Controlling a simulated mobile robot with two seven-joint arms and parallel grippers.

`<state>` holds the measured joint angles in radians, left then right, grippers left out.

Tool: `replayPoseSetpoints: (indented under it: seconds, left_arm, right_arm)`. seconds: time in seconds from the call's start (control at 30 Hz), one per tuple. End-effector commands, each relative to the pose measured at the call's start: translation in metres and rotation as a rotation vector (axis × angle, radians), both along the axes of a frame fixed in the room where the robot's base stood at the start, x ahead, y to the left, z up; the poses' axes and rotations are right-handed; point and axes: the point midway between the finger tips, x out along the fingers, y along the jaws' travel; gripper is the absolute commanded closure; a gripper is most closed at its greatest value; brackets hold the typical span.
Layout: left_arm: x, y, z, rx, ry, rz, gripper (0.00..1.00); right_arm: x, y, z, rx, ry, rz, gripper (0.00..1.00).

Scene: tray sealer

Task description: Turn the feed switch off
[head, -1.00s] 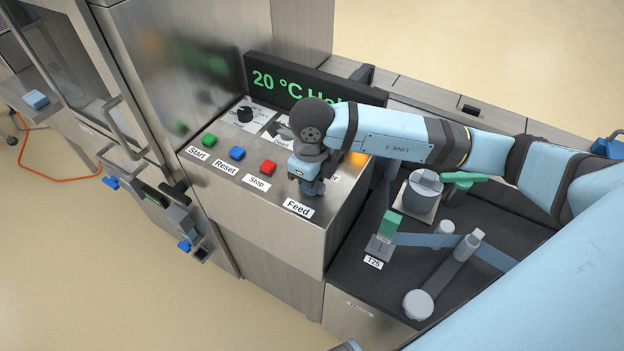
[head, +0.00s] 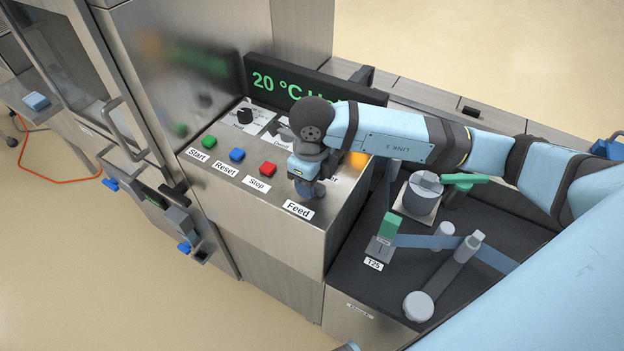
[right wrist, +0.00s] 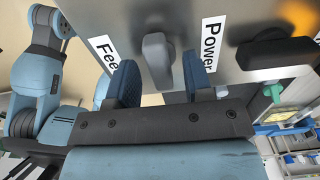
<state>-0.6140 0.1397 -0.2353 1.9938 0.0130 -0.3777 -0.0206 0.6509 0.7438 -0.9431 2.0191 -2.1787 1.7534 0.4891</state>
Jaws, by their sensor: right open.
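The feed switch (right wrist: 157,58) shows in the right wrist view as a grey lever on the metal panel, beside the partly covered "Feed" label (right wrist: 104,52). My right gripper (right wrist: 160,80) is open, with one dark blue finger on each side of the lever. I cannot tell whether either finger touches it. In the head view my right gripper (head: 309,186) is low over the panel, just behind the "Feed" label (head: 298,209), and hides the switch. My left gripper is not in view.
The control panel (head: 232,187) also carries green, blue and red buttons left of my gripper and a black knob (head: 244,115) behind. A black handle (right wrist: 278,54) sits past the "Power" label (right wrist: 211,44). An orange lamp (head: 358,159) glows. Rollers and a film stand right of the panel.

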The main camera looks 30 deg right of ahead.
Motion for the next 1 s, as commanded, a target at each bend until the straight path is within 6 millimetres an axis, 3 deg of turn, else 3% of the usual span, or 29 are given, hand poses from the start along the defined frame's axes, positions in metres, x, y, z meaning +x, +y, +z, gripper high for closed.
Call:
replayPoseSetpoints:
  seconds: [0.17, 0.4, 0.6, 0.8, 1.0]
  left_arm:
    - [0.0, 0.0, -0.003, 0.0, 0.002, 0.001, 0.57]
    - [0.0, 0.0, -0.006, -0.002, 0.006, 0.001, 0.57]
    - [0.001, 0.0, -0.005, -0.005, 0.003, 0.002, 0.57]
    - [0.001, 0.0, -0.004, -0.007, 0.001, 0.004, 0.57]
    - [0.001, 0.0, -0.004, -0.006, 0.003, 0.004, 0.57]
  right_arm:
    - [0.001, 0.0, 0.03, -0.001, -0.006, 0.0, 0.53]
    - [0.001, 0.0, 0.086, 0.0, -0.006, 0.001, 0.53]
    - [0.001, 0.0, 0.119, 0.0, -0.004, 0.0, 0.53]
    - [0.0, 0.0, 0.133, 0.0, -0.002, -0.001, 0.53]
    - [0.0, 0.0, 0.134, 0.0, -0.001, -0.001, 0.53]
